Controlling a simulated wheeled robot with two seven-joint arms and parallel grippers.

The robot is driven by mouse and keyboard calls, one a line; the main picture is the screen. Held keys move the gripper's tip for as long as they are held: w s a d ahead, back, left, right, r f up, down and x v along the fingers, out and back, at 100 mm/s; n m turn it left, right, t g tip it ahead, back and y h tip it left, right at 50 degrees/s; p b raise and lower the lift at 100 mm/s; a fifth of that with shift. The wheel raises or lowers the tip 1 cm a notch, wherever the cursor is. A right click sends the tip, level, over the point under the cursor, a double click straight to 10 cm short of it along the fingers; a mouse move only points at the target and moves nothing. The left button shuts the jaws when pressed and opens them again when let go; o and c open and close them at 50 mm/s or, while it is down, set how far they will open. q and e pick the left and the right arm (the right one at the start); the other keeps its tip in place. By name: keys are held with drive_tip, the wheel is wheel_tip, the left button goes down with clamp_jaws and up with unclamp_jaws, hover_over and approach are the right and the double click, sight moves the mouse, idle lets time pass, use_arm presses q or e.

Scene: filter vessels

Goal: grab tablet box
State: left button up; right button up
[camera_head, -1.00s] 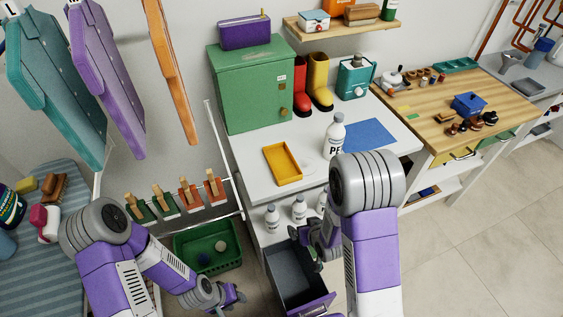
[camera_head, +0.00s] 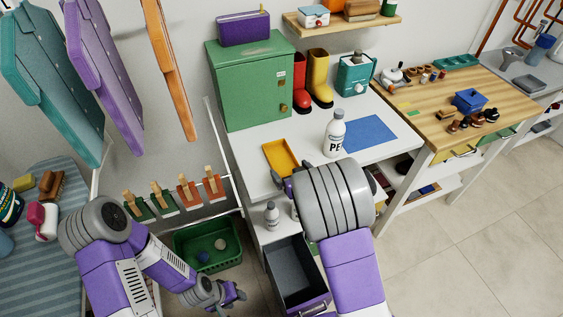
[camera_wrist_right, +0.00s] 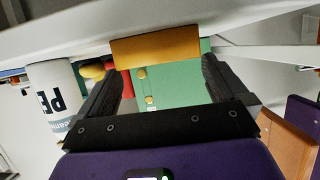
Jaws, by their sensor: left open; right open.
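I cannot pick out a tablet box for certain in either view. My right gripper (camera_wrist_right: 160,72) is open, with nothing between its fingers. In the head view, my own right arm mostly hides it, beside the front of the yellow tray (camera_head: 281,156). In the right wrist view, the yellow tray (camera_wrist_right: 156,50) lies beyond the fingertips, with the green cabinet (camera_wrist_right: 178,88) behind it. The cabinet (camera_head: 246,88) is closed and stands at the back of the white worktop. My left gripper (camera_head: 232,294) is open and empty, low by the green basket (camera_head: 215,262).
A white PE bottle (camera_head: 335,134) stands on the worktop by a blue mat (camera_head: 369,134); the bottle (camera_wrist_right: 55,98) is left in the wrist view. An open grey drawer (camera_head: 292,272) looks empty below. Small bottles (camera_head: 271,216) stand on the lower shelf. Boots (camera_head: 319,79) stand beside the cabinet.

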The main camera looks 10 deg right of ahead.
sight(285, 169)
drive_tip(key=x, duration=0.5)
drive_tip(key=shift+w+f+b, duration=0.1)
drive_tip(key=shift+b, duration=0.25)
drive_tip(key=shift+c, duration=0.5)
drive_tip(key=c, duration=0.6)
